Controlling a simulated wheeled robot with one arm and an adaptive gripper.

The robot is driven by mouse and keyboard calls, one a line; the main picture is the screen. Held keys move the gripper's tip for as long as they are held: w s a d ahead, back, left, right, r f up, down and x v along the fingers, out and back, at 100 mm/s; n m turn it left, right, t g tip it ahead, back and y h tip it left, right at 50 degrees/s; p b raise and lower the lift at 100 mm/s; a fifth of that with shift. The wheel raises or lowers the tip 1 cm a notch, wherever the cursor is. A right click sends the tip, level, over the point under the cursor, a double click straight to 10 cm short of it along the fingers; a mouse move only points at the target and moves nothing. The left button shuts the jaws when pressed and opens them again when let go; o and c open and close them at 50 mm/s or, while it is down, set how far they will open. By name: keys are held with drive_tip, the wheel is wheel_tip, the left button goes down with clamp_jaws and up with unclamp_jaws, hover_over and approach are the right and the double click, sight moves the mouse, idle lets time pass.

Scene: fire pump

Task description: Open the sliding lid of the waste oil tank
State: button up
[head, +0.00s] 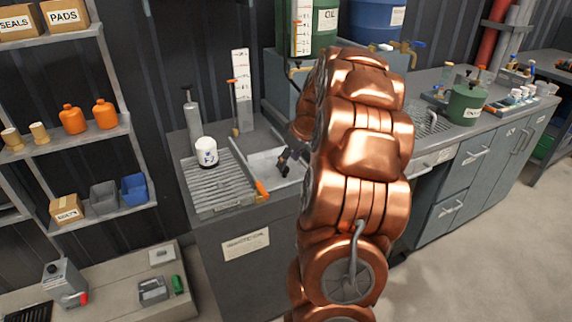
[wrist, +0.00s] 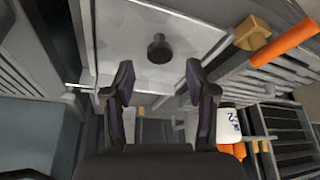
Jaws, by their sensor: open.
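The waste oil tank (head: 245,243) is a grey cabinet with a pale label on its front, in the head view. Its pale lid plate (head: 262,160) lies in the top, right of a slatted drain rack; my arm covers its right part. In the wrist view the lid (wrist: 120,40) carries a black round knob (wrist: 158,48). My gripper (wrist: 159,82) is open and empty. Its two fingers straddle the line to the knob, which shows just beyond the fingertips; contact is not visible. In the head view my gripper (head: 287,162) is small and dark over the lid.
The slatted rack (head: 215,182) holds a white filter canister (head: 206,152). An orange-handled tool (head: 262,190) lies at the rack's front right corner, close to the lid. A counter extends right.

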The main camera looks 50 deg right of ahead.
sight(286, 168)
drive_tip(key=shift+x, duration=1.75)
clamp_jaws()
